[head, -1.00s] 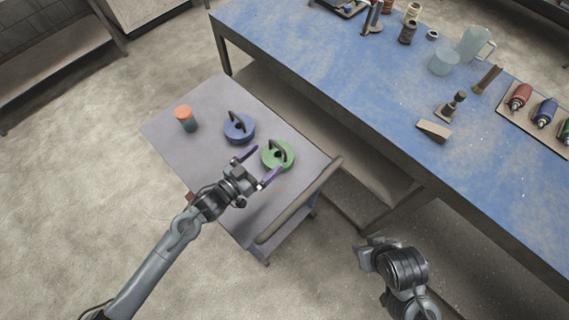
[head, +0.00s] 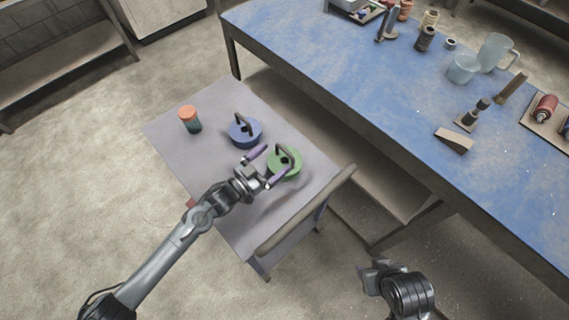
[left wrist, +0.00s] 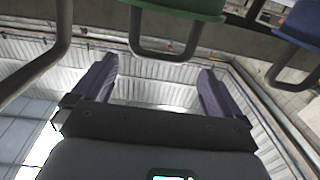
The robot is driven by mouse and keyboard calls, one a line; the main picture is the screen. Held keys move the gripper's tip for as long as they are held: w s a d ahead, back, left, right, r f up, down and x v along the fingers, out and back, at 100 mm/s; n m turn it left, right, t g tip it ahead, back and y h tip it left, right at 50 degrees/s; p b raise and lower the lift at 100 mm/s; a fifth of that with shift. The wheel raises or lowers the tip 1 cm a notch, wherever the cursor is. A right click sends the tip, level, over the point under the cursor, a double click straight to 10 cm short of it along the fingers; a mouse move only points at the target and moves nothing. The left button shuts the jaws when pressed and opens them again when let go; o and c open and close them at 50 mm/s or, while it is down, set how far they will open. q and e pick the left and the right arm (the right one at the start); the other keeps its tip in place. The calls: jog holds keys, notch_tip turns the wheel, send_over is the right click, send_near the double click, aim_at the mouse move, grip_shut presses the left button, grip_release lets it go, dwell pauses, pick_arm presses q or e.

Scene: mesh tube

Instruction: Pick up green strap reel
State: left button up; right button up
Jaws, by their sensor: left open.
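The green strap reel (head: 287,166) lies on the grey cart top and has a dark upright handle. It also shows at the top of the left wrist view (left wrist: 178,8), with its handle loop in line with the gap between the fingers. My left gripper (head: 268,166) is open, with purple fingers pointing at the reel from its left side. In the left wrist view (left wrist: 155,78) nothing is between its fingers, and the handle is beyond the tips. My right gripper (head: 372,272) is low at the bottom right, away from the cart; its jaw opening is unclear.
A blue strap reel (head: 245,133) stands close behind and left of the green one. An orange-lidded jar (head: 190,119) is at the cart's far left. The cart's push handle (head: 305,212) rises along its right edge. A blue workbench (head: 390,100) with tools stands behind.

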aim_at(285, 149)
pick_arm(q)
jog(key=shift+b+x, duration=0.5)
jog(key=shift+x, duration=2.4)
jog(key=shift+r, duration=0.1)
jog(key=c, duration=1.8)
